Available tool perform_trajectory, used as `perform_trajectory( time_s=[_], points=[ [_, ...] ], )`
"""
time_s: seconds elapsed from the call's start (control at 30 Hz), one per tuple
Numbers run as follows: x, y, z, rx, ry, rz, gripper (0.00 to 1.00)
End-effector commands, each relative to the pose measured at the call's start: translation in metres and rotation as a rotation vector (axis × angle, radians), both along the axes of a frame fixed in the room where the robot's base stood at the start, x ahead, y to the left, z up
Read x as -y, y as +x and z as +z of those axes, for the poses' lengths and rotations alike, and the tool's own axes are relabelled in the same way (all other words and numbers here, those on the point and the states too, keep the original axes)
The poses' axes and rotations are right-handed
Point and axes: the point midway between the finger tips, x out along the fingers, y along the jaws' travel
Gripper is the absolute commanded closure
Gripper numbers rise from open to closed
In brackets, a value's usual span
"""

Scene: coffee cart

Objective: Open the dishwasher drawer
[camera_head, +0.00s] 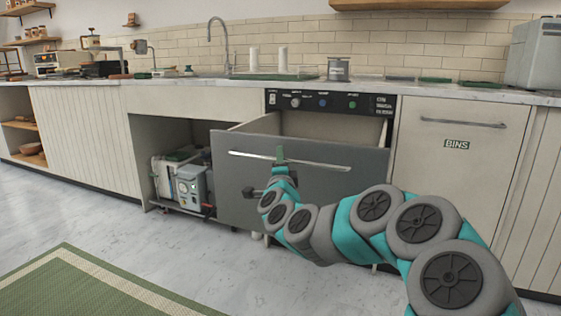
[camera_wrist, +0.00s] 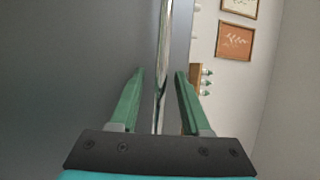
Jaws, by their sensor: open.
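The dishwasher drawer (camera_head: 235,182) has a grey front and stands pulled out from the counter, with its inside partly visible behind the front's top edge. A long silver handle bar (camera_head: 320,165) runs across the front. My gripper (camera_head: 280,155) is at the left-middle part of the handle. In the wrist view its two green fingers (camera_wrist: 158,100) are apart, with the handle bar (camera_wrist: 162,60) running lengthwise between them. I cannot tell whether either finger touches the bar. The control panel (camera_head: 325,103) with coloured buttons is above the drawer.
A cabinet marked BINS (camera_head: 455,145) is right of the drawer. An open bay with grey machines (camera_head: 190,185) is at left. The countertop (camera_head: 440,91) holds a metal canister (camera_head: 338,69) and a tap. A green rug (camera_head: 95,290) lies on the otherwise clear floor at front left.

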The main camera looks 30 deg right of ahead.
Motion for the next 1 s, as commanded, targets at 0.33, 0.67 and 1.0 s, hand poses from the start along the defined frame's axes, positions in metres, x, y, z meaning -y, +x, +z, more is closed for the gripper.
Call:
perform_trajectory(
  time_s=[0.33, 0.67, 1.0],
  points=[
    [-0.014, -0.026, -0.006, -0.001, 0.001, 0.001, 0.53],
    [-0.033, -0.06, -0.014, 0.002, -0.001, -0.001, 0.53],
    [-0.038, -0.067, -0.014, 0.0, 0.0, 0.001, 0.53]
  ],
)
